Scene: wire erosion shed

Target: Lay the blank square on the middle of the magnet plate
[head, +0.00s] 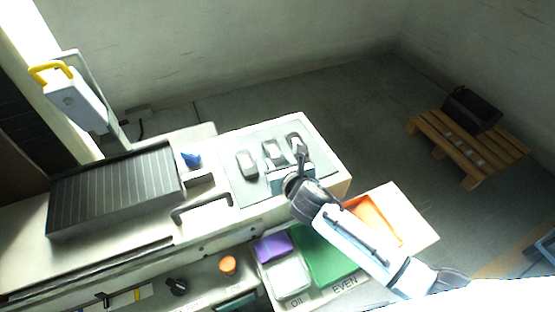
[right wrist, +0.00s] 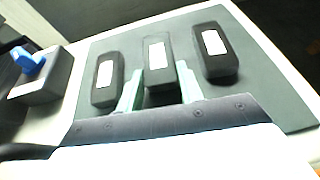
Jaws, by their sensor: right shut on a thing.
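The magnet plate (head: 118,190) is a dark ribbed slab on the left of the machine bench in the head view. Three dark grey blanks with white labels are on a grey mat to its right: a left one (head: 247,163), a middle one (head: 273,151) and a right one (head: 296,142). In the right wrist view the middle blank (right wrist: 157,72) is between the fingers of my right gripper (right wrist: 159,88), which is shut on it. The left blank (right wrist: 107,80) and right blank (right wrist: 215,52) stand free beside it. I cannot tell whether the middle blank touches the mat.
A blue item (head: 191,160) sits between the plate and the grey mat (head: 240,190). A slotted raised part of the bench lies in front. Purple, white, green and orange trays (head: 335,262) are nearer. A pallet (head: 465,150) with a black case stands on the far floor.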

